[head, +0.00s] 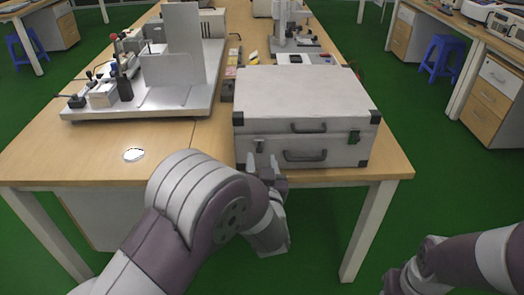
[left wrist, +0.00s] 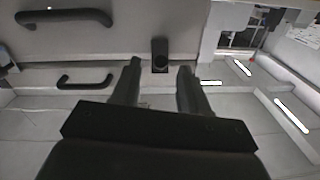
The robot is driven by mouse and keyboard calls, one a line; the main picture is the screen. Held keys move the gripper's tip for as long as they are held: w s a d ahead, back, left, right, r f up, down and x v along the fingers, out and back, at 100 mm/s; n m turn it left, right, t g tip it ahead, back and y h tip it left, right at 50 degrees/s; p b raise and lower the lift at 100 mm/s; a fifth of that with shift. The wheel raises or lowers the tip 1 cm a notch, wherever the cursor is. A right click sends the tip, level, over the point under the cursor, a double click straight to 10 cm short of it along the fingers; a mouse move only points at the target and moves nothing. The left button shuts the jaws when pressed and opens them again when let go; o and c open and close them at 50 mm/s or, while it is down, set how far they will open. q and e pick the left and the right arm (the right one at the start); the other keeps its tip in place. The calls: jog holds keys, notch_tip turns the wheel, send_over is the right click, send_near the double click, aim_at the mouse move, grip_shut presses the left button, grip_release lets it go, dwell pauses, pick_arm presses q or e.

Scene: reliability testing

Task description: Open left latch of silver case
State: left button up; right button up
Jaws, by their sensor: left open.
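The silver case (head: 300,92) stands closed on the wooden table, its front towards me. Its left latch (head: 259,145) is on the front, left of the two black handles, and looks fastened. The right latch (head: 353,137) is at the other end. My left gripper (head: 262,161) is open just in front of and slightly below the left latch. In the left wrist view, the dark latch (left wrist: 160,54) shows between and just beyond the two fingertips (left wrist: 161,66). I cannot tell whether they touch it. My right arm shows at the lower right, its gripper out of view.
A metal fixture plate (head: 190,90) with clamps stands left of the case. A small white disc (head: 133,155) lies near the table's front edge. A device with a stand (head: 295,40) is behind the case. The front left tabletop is mostly clear.

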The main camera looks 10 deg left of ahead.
aim_at(260, 152)
pick_arm(q)
jog(key=x, duration=0.4)
jog(key=shift+a, duration=0.15)
jog(key=shift+w, duration=0.45)
jog(key=shift+c, duration=0.2)
